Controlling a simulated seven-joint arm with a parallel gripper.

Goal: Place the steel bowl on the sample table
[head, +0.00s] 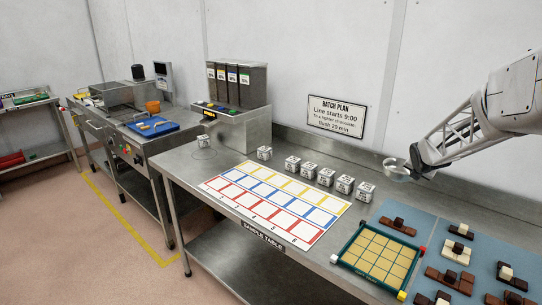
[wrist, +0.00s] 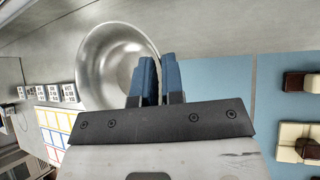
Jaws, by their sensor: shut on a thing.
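The steel bowl (wrist: 100,62) is round and shiny. In the wrist view it sits at the fingertips of my gripper (wrist: 157,75), which is shut on its right rim. In the head view the bowl (head: 397,170) hangs at the end of my gripper (head: 414,163), over the back right part of the steel table and apart from its top, as far as I can tell. The sample table (head: 235,162) is the long steel bench with a "SAMPLE TABLE" label on its front edge.
A coloured grid sheet (head: 273,203) lies mid-table, with several small labelled cubes (head: 325,177) behind it. A green-framed grid tray (head: 380,258) and blue mats (head: 400,215) with chocolate pieces fill the right. A dispenser with several bins (head: 237,85) stands at the back left.

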